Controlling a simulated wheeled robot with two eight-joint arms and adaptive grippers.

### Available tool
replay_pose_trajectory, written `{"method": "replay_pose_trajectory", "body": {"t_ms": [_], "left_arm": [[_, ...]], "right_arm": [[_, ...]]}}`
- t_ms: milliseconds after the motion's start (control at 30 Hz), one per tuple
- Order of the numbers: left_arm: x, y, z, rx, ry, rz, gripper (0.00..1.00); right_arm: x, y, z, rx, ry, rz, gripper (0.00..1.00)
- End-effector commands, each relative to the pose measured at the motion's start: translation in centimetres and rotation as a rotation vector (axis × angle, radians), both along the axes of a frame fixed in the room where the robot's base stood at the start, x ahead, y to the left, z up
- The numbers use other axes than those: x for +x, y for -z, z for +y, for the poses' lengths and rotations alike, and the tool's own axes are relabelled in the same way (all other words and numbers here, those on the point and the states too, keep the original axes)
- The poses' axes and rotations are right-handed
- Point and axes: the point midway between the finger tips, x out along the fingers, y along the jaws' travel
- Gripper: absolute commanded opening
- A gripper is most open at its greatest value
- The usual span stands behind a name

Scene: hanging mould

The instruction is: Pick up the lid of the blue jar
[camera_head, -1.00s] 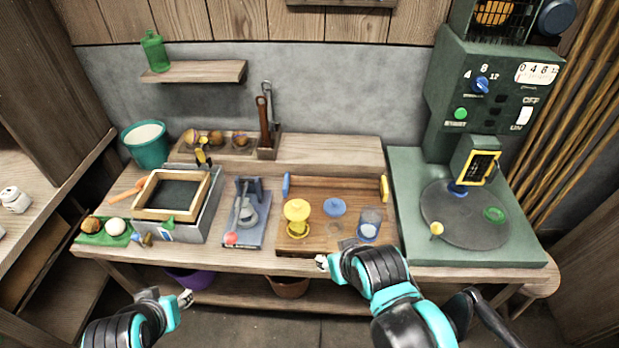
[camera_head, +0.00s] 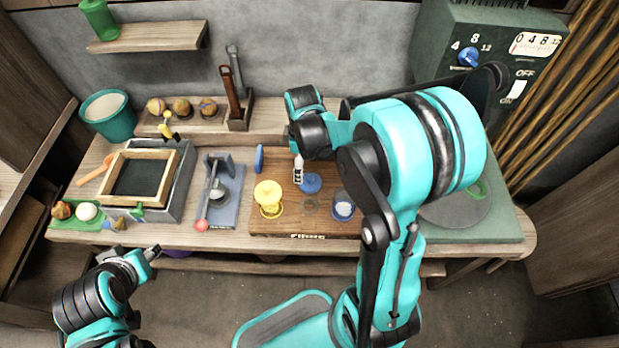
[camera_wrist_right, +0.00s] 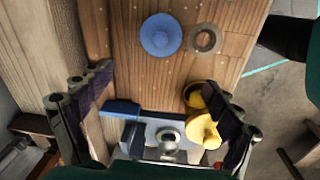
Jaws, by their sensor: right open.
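The blue lid (camera_head: 310,183) is a flat round disc with a knob, lying on the wooden board (camera_head: 283,226). It also shows at the top of the right wrist view (camera_wrist_right: 161,35). The blue jar (camera_head: 343,208) stands open just right of it in the head view, partly beside my arm. My right gripper (camera_head: 298,172) is over the board, next to the lid's upper left. In the wrist view its fingers (camera_wrist_right: 160,82) are spread and empty, with the lid beyond the tips. My left gripper (camera_head: 153,251) is in front of the table, away from the objects; its jaw state is unclear.
A yellow jar with its lid (camera_head: 268,195) stands left of the blue lid. A blue upright handle (camera_head: 260,157) is behind it. A grey press (camera_head: 217,195) and a framed tray (camera_head: 145,172) stand farther left. The green machine (camera_head: 505,228) is at right.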

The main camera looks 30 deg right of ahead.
Motion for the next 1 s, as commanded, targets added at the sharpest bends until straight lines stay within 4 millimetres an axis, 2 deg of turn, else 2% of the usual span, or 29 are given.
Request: {"method": "replay_pose_trajectory", "body": {"t_ms": [267,633,833,1000], "left_arm": [[0.0,-0.7,0.0,0.000,0.000,0.000,0.40],[0.0,1.2,0.0,0.000,0.000,0.000,0.40],[0.0,3.0,0.0,0.000,0.000,0.000,0.40],[0.0,3.2,0.0,0.000,0.000,0.000,0.40]], "right_arm": [[0.8,2.7,-1.3,0.009,-0.121,0.072,0.91],[0.4,6.6,-1.6,0.010,-0.127,0.075,0.91],[0.0,9.7,-2.0,0.010,-0.127,0.075,0.91],[0.0,10.5,-2.0,0.010,-0.128,0.074,0.91]]}}
